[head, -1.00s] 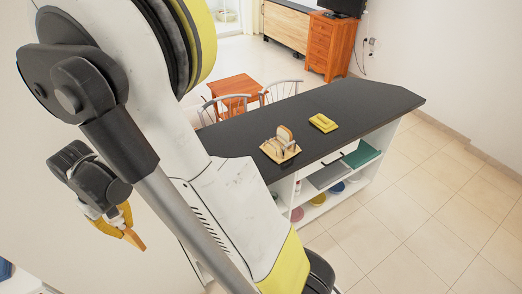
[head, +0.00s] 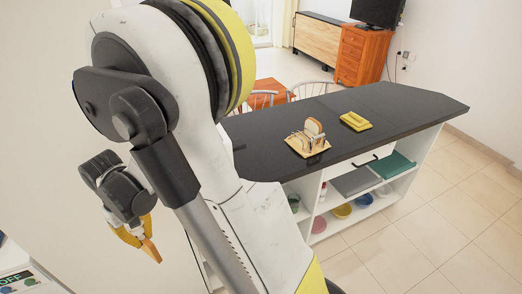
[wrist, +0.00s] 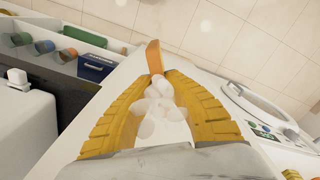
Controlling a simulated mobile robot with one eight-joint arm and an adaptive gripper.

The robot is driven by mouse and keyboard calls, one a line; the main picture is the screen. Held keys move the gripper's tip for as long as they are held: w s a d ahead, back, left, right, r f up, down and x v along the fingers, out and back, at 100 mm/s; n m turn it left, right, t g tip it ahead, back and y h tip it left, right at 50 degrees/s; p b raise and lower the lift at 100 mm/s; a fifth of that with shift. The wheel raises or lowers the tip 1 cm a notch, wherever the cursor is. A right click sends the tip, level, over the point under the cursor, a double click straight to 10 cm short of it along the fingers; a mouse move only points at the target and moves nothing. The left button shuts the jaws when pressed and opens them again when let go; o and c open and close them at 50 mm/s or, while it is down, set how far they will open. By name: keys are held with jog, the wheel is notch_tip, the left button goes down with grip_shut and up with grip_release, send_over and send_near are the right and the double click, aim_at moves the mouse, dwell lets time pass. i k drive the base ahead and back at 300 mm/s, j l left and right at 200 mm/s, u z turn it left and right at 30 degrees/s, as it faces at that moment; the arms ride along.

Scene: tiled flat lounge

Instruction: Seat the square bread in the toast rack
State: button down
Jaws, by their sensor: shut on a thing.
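My gripper (head: 146,238) has yellow fingers and hangs at the lower left of the head view, well away from the counter. In the wrist view my gripper (wrist: 157,92) is shut on a thin orange-brown slab, seen nearly edge-on, which looks like the square bread (wrist: 154,57). The slab also shows below the fingertips in the head view (head: 152,252). The toast rack (head: 299,146) stands on a pale wooden base on the dark counter. One rounded bread slice (head: 314,128) stands upright in it. The rack's free slots are too small to make out.
The dark counter (head: 400,108) has open shelves below with bowls and folders. A yellow butter dish (head: 355,122) sits right of the rack. Chairs and an orange table (head: 266,88) stand behind. Tiled floor (head: 450,190) is clear at right. A white appliance (wrist: 262,110) is near my gripper.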

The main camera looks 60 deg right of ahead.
aim_at(306, 147)
jog(key=k+l, duration=0.15)
jog(key=l, duration=0.2)
jog(key=k+l, duration=0.1)
jog(key=l, duration=0.3)
jog(key=k+l, duration=0.15)
jog(key=l, duration=0.2)
jog(key=k+l, duration=0.1)
jog(key=l, duration=0.25)
jog(key=k+l, duration=0.15)
jog(key=l, duration=0.2)
